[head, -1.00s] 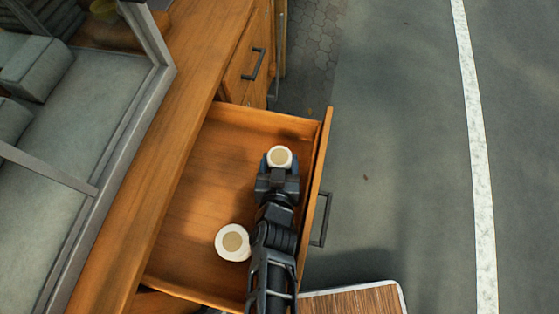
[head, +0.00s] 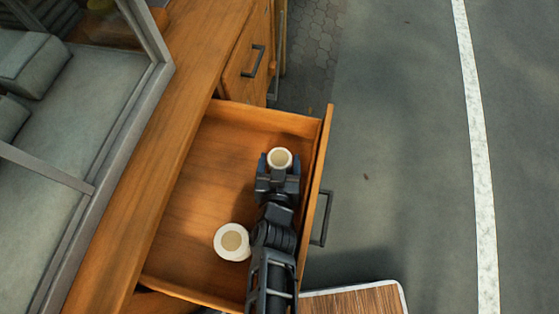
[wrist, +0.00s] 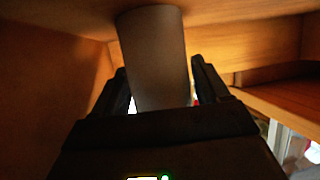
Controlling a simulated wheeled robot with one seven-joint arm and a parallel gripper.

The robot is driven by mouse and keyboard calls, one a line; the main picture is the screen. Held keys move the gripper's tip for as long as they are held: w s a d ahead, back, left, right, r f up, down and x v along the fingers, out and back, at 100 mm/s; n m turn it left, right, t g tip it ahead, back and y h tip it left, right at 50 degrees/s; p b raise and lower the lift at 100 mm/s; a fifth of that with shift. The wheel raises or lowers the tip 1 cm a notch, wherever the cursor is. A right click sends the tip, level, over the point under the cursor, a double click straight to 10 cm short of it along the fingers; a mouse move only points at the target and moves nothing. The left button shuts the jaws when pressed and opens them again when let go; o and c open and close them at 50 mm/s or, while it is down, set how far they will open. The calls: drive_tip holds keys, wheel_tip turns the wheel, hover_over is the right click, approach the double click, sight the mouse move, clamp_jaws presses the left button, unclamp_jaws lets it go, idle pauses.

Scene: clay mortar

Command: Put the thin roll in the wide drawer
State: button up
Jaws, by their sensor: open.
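The thin roll (head: 279,160), white with a tan centre, is upright inside the open wide drawer (head: 200,180), close to its front panel. My gripper (head: 279,165) reaches into the drawer with its jaws open, one finger on each side of the roll. In the wrist view the roll (wrist: 153,55) shows as a dark cylinder between the two fingers (wrist: 165,85), with its far end against the drawer wood. A gap shows beside the right finger; contact on the left is unclear.
A wider white roll (head: 232,242) stands in the drawer at lower left. The drawer's back left floor is clear. The front panel with its handle (head: 321,218) rises right of my gripper. A wood-topped piece (head: 355,302) is at the bottom.

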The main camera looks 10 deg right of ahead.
drive_tip(key=shift+r, duration=0.25)
drive_tip(key=p+v, duration=0.4)
drive_tip(key=v, duration=0.3)
drive_tip(key=shift+s+r+p, duration=0.3)
drive_tip(key=shift+r+p, duration=0.1)
